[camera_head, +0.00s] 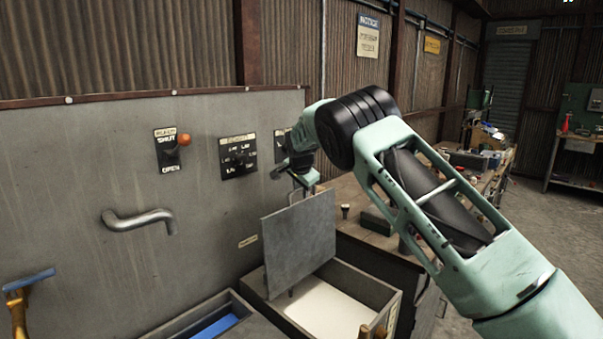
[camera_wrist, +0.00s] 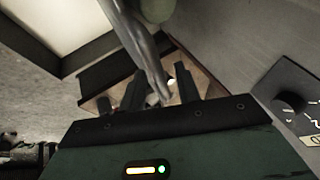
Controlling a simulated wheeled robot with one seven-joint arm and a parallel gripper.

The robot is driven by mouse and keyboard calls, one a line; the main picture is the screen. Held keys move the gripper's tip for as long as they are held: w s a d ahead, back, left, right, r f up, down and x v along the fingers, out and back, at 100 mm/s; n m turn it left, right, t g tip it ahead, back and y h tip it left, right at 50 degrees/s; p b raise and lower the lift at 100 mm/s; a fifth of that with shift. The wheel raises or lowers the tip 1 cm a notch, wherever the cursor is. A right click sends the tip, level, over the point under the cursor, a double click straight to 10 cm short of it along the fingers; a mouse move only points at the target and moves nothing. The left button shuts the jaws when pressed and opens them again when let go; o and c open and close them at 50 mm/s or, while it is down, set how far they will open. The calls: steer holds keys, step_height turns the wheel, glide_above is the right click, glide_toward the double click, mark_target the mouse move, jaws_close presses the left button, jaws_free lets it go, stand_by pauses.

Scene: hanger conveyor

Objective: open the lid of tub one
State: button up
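A flat grey lid (camera_head: 300,238) stands steeply raised above a grey tub (camera_head: 385,318) with a pale white inside. A second tub (camera_head: 170,331) at the lower left shows blue inside, with no raised lid in view. I cannot read which is tub one. My gripper (camera_head: 297,184) is at the lid's top edge, by its thin handle (camera_head: 291,197). In the wrist view my gripper's (camera_wrist: 160,92) two dark fingers stand apart, with a grey metal bar (camera_wrist: 146,58) running between them and gaps visible on both sides. Contact is not clear.
The grey wall panel (camera_head: 70,170) holds a lever with an orange knob (camera_head: 184,139), a dial plate (camera_head: 238,157) and a bent pipe (camera_head: 138,220). A cluttered bench (camera_head: 375,205) lies behind my arm.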

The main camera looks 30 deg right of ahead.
steer(key=b+v, duration=0.5)
steer(key=v, duration=1.1)
steer(key=shift+d, duration=0.15)
steer(key=s+a+f+n+g+y+b, duration=0.1)
steer(key=s+a+f+n+y, duration=0.1)
steer(key=s+a+f+n, duration=0.4)
steer(key=s+a+f+n+g+y, duration=0.1)
steer(key=s+a+f+n, duration=0.1)
steer(key=s+a, duration=0.65)
steer(key=s+a+f+n+g+y+b, duration=0.1)
steer(key=s+a+f+n+g+y, duration=0.2)
steer(key=s+a, duration=0.45)
steer(key=s+f+n, duration=0.3)
steer(key=s+n, duration=0.1)
steer(key=s, duration=0.5)
steer(key=s+f+n+h, duration=0.1)
steer(key=s+f+n, duration=0.2)
steer(key=s, duration=0.6)
steer(key=s+a+f+n+h, duration=0.1)
steer(key=s+f+n, duration=0.2)
steer(key=s, duration=0.7)
steer(key=shift+f+n+g+b, duration=0.2)
steer(key=shift+n+g+b, duration=0.15)
steer(key=shift+n, duration=0.55)
